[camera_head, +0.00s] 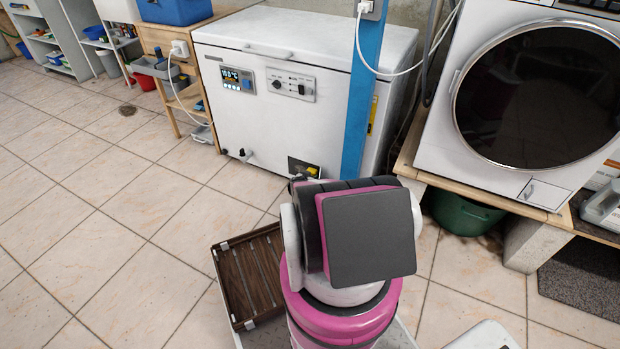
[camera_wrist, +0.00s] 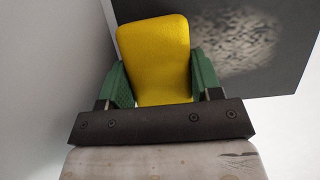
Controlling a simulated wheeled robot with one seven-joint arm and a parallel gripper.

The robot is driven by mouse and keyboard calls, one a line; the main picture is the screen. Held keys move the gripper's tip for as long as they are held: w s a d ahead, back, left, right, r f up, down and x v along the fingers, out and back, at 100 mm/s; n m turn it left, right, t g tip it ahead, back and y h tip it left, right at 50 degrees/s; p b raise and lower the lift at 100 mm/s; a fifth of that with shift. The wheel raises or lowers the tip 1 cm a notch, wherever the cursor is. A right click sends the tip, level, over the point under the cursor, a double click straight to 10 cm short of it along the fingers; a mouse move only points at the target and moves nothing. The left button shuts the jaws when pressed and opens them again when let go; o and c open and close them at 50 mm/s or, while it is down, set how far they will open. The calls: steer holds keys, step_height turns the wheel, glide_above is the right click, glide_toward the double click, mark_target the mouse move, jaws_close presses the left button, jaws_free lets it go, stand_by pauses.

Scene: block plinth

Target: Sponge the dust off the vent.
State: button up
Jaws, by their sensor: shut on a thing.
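My gripper (camera_wrist: 157,68) is shut on a yellow sponge (camera_wrist: 153,42), with one green finger on each side of it. The sponge sticks out beyond the fingertips. A dark flat panel (camera_wrist: 285,72), which appears to be the vent, lies behind and to the right of the sponge in the wrist view. A pale, speckled patch of dust (camera_wrist: 243,40) shows on the panel, right of the sponge. I cannot tell whether the sponge touches the panel. In the head view my arm blocks the gripper and sponge.
A white chest freezer (camera_head: 330,110) stands ahead, with a blue post (camera_head: 360,95) at its front right. A washing machine (camera_head: 470,150) on a wooden stand is to the right, with a green tub (camera_head: 465,215) below. A brown slatted tray (camera_head: 236,285) is beside my arm. Tiled floor is clear at left.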

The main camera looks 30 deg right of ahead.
mark_target(296, 168)
steer(key=w+a, duration=0.5)
steer(key=shift+w+f, duration=0.3)
stand_by(0.5)
steer(key=shift+w+a+r, duration=0.1)
steer(key=shift+w+a, duration=0.4)
steer(key=shift+w, duration=0.35)
steer(key=shift+w+a, duration=0.45)
steer(key=shift+w, duration=0.35)
steer(key=shift+d, duration=0.1)
